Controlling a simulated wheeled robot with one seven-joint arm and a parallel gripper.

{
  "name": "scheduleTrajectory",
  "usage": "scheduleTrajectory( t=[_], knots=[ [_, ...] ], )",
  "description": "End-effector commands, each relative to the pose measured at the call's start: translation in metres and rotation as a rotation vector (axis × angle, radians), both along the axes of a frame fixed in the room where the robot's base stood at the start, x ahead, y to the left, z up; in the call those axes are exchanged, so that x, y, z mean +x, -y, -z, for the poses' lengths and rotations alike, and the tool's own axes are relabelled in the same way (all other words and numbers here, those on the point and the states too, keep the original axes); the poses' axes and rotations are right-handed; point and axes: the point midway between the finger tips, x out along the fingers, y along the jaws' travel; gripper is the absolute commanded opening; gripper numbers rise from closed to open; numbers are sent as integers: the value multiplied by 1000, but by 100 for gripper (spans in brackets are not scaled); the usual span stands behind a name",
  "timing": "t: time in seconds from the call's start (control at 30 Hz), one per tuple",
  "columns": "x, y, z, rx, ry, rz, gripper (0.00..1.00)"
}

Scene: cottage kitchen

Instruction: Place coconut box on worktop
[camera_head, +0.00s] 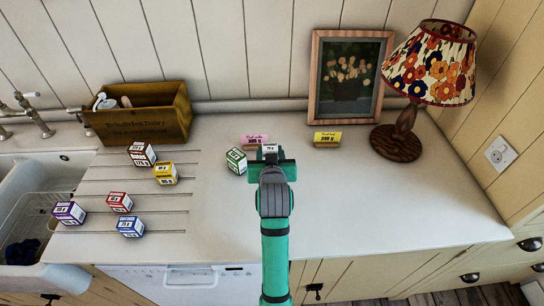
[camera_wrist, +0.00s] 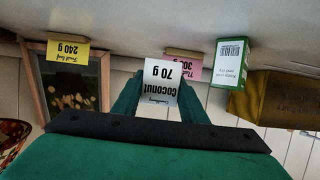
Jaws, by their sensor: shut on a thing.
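The coconut box (camera_wrist: 160,82) is a small white box labelled "Coconut 70 g", upside down in the wrist view. My gripper (camera_wrist: 157,95) is shut on it, with a green finger on either side. In the head view the top of the coconut box (camera_head: 270,149) shows between the fingers of my gripper (camera_head: 269,158). The white worktop (camera_head: 340,210) lies below my gripper. I cannot tell whether the box touches it.
A green box (camera_head: 236,161) stands just left of my gripper, with a pink-labelled box (camera_head: 254,142) behind. A yellow-labelled box (camera_head: 327,139), picture frame (camera_head: 348,75) and lamp (camera_head: 396,138) are at right. Several small boxes stand near the sink (camera_head: 30,190). The right front worktop is clear.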

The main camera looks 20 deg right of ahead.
Motion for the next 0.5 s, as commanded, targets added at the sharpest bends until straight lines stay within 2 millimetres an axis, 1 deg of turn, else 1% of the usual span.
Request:
scheduleTrajectory(
  t=[0.17,0.2,0.33,0.4,0.5],
  knots=[
    [2,6,12,1,-2,0,16],
    [3,8,17,2,-3,-1,16],
    [2,7,35,1,-3,-1,16],
    [3,7,41,1,-2,-1,16],
    [3,8,43,0,0,0,16]
  ],
)
